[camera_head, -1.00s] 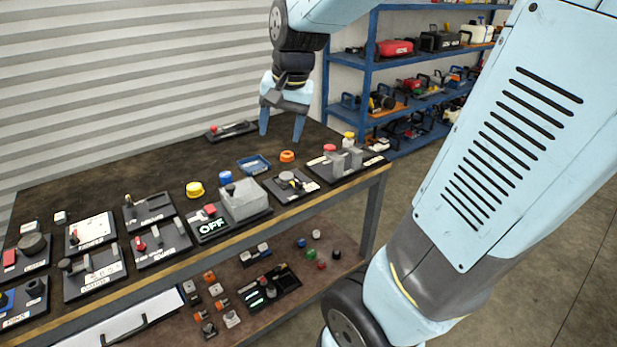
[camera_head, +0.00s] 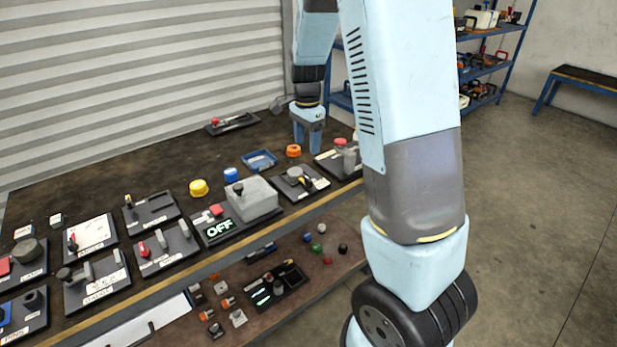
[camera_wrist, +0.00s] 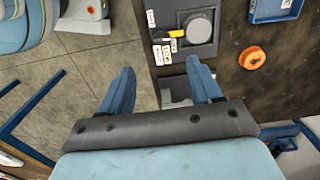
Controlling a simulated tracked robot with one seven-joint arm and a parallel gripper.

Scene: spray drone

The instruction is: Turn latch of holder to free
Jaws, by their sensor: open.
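A dark plate with a round grey cap and a small yellow lever (camera_head: 305,181) lies near the bench's front edge; I take it as the holder with its latch. In the wrist view the yellow lever (camera_wrist: 178,34) sits beside the grey cap, with white labels around it too small to read. My gripper (camera_head: 307,148) is open and empty, pointing down above the bench, behind and right of this plate. In the wrist view my gripper (camera_wrist: 160,64) has its fingers spread, with the plate beyond the fingertips, apart from them.
A plate with a red knob (camera_head: 340,142) and grey blocks stands to the right, partly hidden by my arm. An orange ring (camera_head: 293,150), blue tray (camera_head: 260,160) and grey box with an OFF display (camera_head: 250,197) are close by. Several other plates fill the left side.

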